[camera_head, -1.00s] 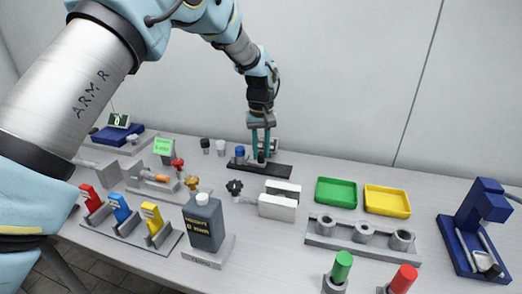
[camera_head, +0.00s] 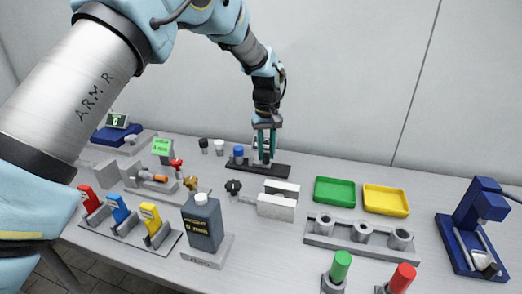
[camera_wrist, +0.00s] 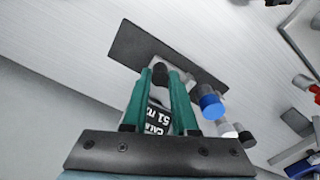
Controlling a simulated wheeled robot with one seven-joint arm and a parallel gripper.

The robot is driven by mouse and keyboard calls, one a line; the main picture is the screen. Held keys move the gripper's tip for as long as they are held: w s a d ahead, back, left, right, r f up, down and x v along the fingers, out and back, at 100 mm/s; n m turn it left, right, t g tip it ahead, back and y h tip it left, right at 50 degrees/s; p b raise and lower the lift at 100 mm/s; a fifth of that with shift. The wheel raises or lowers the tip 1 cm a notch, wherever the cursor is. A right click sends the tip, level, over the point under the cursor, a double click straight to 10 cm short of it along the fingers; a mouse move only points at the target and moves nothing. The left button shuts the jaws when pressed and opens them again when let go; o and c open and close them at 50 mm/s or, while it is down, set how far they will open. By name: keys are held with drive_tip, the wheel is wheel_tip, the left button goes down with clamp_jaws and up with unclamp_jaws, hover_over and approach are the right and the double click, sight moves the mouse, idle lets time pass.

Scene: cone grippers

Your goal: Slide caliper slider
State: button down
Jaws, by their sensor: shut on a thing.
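The caliper has a long dark base plate (camera_head: 281,171), seen also in the wrist view (camera_wrist: 141,46). A grey slider part with a black knob (camera_wrist: 160,70) stands over the plate. My gripper (camera_head: 264,160) points down at the caliper with its teal fingers on either side of the slider knob. In the wrist view the fingers (camera_wrist: 160,78) are shut on the knob. A black label with white writing (camera_wrist: 157,122), partly hidden, shows between the fingers and seems to read 51. The fingers hide most of the slider in the head view.
A blue-capped post (camera_head: 238,151) stands close left of my gripper, with a white knob (camera_head: 219,145) and black knob (camera_head: 203,143) beyond. White blocks (camera_head: 277,206) and a black star knob (camera_head: 233,186) are in front. Green (camera_head: 335,203) and yellow trays (camera_head: 386,212) stand right.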

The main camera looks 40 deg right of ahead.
sight(268, 155)
drive_tip(key=shift+s+d, duration=0.15)
drive_tip(key=c, duration=0.7)
unclamp_jaws()
drive_tip(key=shift+r, duration=0.1)
wheel_tip(268, 155, up, 11)
drive_tip(key=shift+f+b, duration=0.2)
drive_tip(key=shift+b, duration=0.95)
